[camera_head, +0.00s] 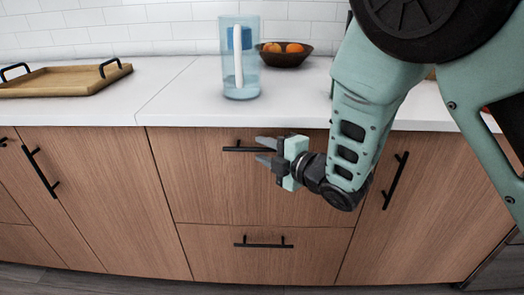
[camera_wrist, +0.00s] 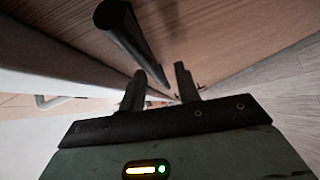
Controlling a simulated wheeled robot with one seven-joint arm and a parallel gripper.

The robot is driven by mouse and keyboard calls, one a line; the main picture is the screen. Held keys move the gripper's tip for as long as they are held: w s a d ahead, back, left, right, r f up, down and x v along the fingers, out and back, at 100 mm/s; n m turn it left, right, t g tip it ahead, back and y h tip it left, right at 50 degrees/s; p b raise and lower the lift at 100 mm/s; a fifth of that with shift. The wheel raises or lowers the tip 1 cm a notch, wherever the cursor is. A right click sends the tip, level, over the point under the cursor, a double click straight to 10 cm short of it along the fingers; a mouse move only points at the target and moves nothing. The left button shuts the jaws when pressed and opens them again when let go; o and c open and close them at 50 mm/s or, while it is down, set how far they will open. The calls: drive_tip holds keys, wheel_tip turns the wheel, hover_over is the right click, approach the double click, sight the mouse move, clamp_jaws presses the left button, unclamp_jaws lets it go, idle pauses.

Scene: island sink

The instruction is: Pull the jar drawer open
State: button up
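The middle cabinet has two wooden drawers, both shut: an upper drawer (camera_head: 205,195) and a lower drawer (camera_head: 220,265). No jar shows, so I cannot tell from the pictures which is the jar drawer. The upper drawer's black bar handle (camera_head: 238,149) is partly hidden behind my gripper (camera_head: 264,152). My gripper is open, its two fingers apart, close to this handle at its right part. In the wrist view, the handle (camera_wrist: 128,38) stands beyond and left of the fingertips of my gripper (camera_wrist: 161,80), and nothing is visibly held between them.
The white countertop (camera_head: 180,105) overhangs just above the upper drawer. On it stand a blue clear pitcher (camera_head: 240,70), a bowl (camera_head: 284,58) with oranges and a wooden tray (camera_head: 65,80). Side cabinet handles (camera_head: 40,172) (camera_head: 396,180) and the lower drawer handle (camera_head: 263,244) stick out. The floor in front looks clear.

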drive_tip(key=shift+w+a+f, duration=0.1)
drive_tip(key=shift+w+a, duration=0.35)
drive_tip(key=shift+w, duration=0.05)
clamp_jaws()
